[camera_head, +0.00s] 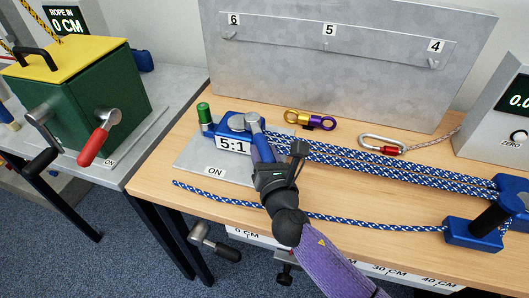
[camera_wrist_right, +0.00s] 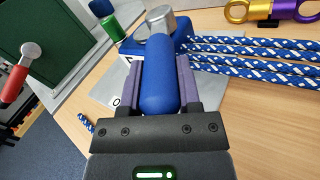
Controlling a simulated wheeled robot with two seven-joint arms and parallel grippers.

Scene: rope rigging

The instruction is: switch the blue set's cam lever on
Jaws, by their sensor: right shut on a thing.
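The blue set's block (camera_head: 228,127) is marked 5:1 and sits on a grey plate (camera_head: 198,157) with an ON label. Its blue cam lever (camera_head: 258,143) runs from a silver pivot (camera_head: 247,121) toward the table's front. My right gripper (camera_head: 263,156) is shut on this lever. In the right wrist view the lever (camera_wrist_right: 159,85) lies between the purple fingers, its rounded end close to the gripper body. The ON label is partly hidden there by my gripper. My left gripper is not in view.
Blue-white ropes (camera_head: 380,167) run right from the block to another blue block (camera_head: 510,188). A loose rope (camera_head: 350,218) crosses the front. A carabiner (camera_head: 383,143) and gold-purple hardware (camera_head: 309,119) lie behind. A green box with a red-handled lever (camera_head: 99,138) stands left.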

